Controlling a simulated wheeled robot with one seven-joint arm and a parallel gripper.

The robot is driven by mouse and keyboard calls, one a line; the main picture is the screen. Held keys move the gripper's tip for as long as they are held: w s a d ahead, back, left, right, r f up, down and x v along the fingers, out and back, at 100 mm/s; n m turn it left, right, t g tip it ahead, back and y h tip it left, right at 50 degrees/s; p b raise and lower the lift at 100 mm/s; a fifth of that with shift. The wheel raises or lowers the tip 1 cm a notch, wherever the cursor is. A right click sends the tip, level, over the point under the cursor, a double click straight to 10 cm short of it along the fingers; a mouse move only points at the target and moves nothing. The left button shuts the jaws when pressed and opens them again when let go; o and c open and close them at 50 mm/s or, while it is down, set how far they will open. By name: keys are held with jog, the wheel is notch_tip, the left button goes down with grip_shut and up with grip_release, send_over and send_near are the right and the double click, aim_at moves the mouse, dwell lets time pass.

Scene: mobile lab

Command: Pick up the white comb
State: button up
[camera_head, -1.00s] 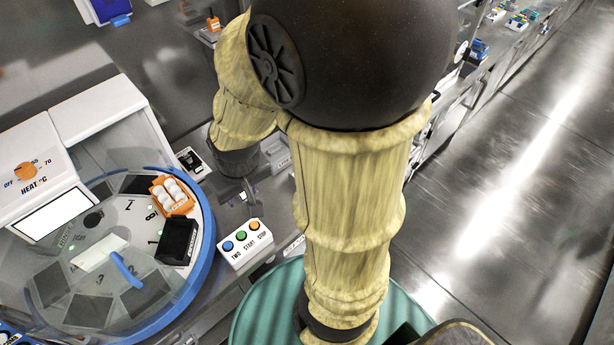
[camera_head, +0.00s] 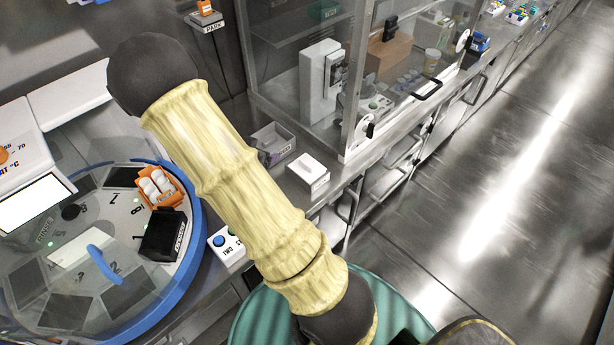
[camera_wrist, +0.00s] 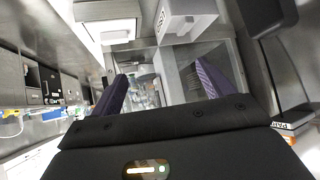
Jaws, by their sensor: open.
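I cannot make out a white comb for certain in either view. In the head view a small white block (camera_head: 308,167) with a label on its front sits on the bench, right of my arm; whether it is or holds the comb cannot be told. My gripper (camera_wrist: 162,84) shows in the wrist view, its two dark purple fingers apart with nothing between them. It is in the air. In the head view my arm reaches up and left across the bench, and the gripper is not visible there.
A grey open-topped box (camera_head: 272,143) stands beside the white block. A glass-walled cabinet (camera_head: 300,60) holding equipment is behind. A round blue-rimmed machine (camera_head: 190,262) with an orange rack (camera_head: 160,188) is at left. A labelled PARK stand (camera_head: 207,22) is at the back wall. The right floor is clear.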

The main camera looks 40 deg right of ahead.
jog(key=s+d+f+m+g+h+b, duration=0.2)
jog(key=s+d+m+g+h, duration=0.1)
jog(key=d+m+h, duration=0.1)
jog(key=shift+s+d+f+g+h, duration=0.4)
jog(key=shift+d+h, duration=0.5)
jog(key=shift+d, duration=0.1)
jog(key=p, duration=0.1)
send_near(307, 169)
jog(key=shift+w+d+r, duration=0.15)
jog(key=shift+w+d, duration=0.15)
jog(key=shift+d, duration=0.15)
jog(key=shift+w+d+r, duration=0.15)
jog(key=shift+w+d, duration=0.15)
jog(key=shift+d, duration=0.15)
jog(key=shift+d+f, duration=0.4)
jog(key=shift+d, duration=0.25)
